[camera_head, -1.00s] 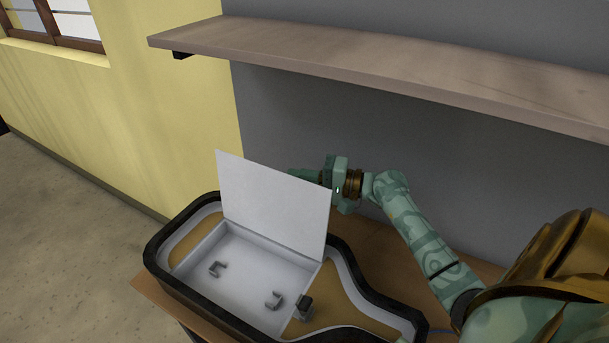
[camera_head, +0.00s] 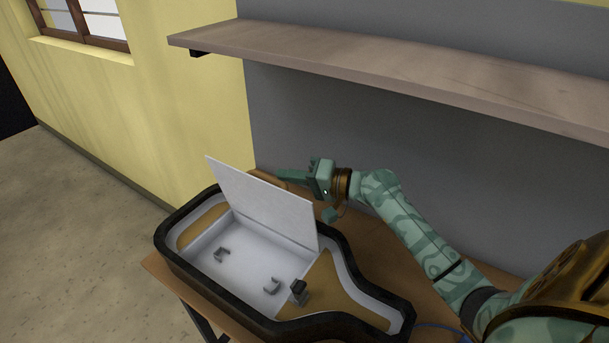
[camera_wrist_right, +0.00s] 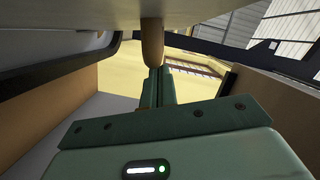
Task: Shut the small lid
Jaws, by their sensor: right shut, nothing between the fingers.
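The small lid (camera_head: 262,202) is a thin pale panel hinged at the back of the pale compartment (camera_head: 245,260) in a dark-rimmed case (camera_head: 190,283). It stands partly open, its top edge leaning forward over the compartment. My right gripper (camera_head: 280,177) is shut and empty, behind the lid near its upper part, pointing left. In the right wrist view the shut fingers (camera_wrist_right: 153,60) reach up to a pale surface overhead, apparently the lid; I cannot tell for sure if they touch. My left gripper is not in view.
The case lies on a wooden table (camera_head: 428,296). A wooden shelf (camera_head: 400,65) hangs on the grey wall above my right arm.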

